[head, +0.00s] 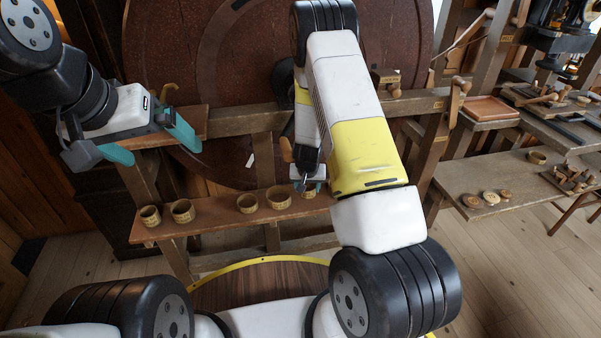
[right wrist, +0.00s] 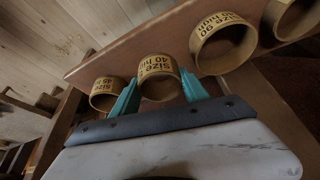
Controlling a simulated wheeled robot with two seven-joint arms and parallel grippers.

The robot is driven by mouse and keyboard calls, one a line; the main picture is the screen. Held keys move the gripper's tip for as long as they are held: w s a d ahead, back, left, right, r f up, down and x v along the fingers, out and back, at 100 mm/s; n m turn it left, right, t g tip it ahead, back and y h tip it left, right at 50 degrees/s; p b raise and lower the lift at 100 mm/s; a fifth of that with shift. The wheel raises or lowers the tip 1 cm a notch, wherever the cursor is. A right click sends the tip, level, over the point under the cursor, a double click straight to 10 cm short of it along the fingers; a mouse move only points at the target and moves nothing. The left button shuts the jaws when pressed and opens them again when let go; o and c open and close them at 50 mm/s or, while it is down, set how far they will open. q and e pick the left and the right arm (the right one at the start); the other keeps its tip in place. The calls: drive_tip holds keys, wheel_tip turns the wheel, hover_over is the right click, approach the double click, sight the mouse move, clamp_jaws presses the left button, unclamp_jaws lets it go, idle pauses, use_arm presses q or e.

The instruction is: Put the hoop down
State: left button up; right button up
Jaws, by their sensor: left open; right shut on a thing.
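My right gripper (head: 312,183) is low over the long wooden shelf (head: 215,222). In the right wrist view its teal fingers (right wrist: 155,92) are shut on a tan hoop (right wrist: 157,68) labelled size 40. The hoop shows in the head view (head: 308,191), partly covered by the gripper. It is at shelf level, in line with the other hoops; I cannot tell whether it touches the wood. My left gripper (head: 150,145) is open and empty, above the shelf's left end.
In the right wrist view neighbouring hoops (right wrist: 104,93) (right wrist: 223,45) flank the held one. A side table (head: 470,185) stands at right.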

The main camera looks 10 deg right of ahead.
drive_tip(key=shift+w+d+f, duration=0.1)
drive_tip(key=shift+w+d, duration=0.2)
drive_tip(key=shift+w, duration=0.25)
drive_tip(key=shift+w+d, duration=0.25)
drive_tip(key=shift+w, duration=0.25)
drive_tip(key=shift+w+d+f, duration=0.1)
drive_tip(key=shift+w+f, duration=0.05)
drive_tip(key=shift+f, duration=1.6)
drive_tip(key=shift+f, duration=0.1)
drive_tip(key=o, duration=1.3)
drive_tip(key=shift+c, duration=0.2)
